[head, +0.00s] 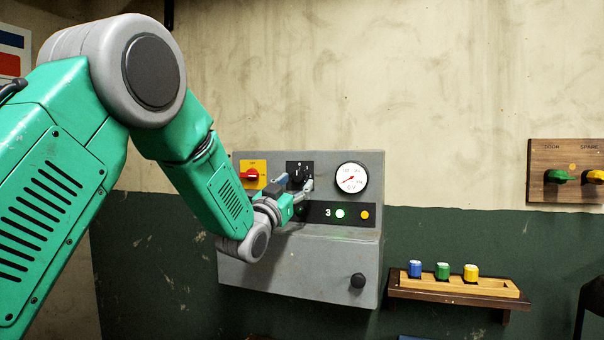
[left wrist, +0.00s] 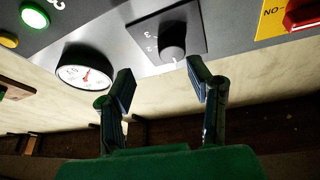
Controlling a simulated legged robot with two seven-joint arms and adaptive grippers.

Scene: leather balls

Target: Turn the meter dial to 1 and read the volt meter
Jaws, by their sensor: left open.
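The meter dial is a dark round knob on a black plate (head: 296,168) on the grey panel; in the left wrist view the knob (left wrist: 173,48) shows with its white pointer mark and the numbers 2 and 3 beside it. The volt meter (head: 351,178) is a white round gauge with a red needle to the right of the dial; it also shows in the left wrist view (left wrist: 85,74). My left gripper (head: 296,186) is open at the dial, and in the left wrist view its fingers (left wrist: 160,82) stand apart, with the knob beyond the gap between them. My right gripper is not in view.
A red switch on a yellow plate (head: 252,174) sits left of the dial. Below the meter are a lit green lamp (head: 340,213) and an orange lamp (head: 365,215). A black knob (head: 358,280) juts lower down. A wooden rack (head: 490,286) stands to the right.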

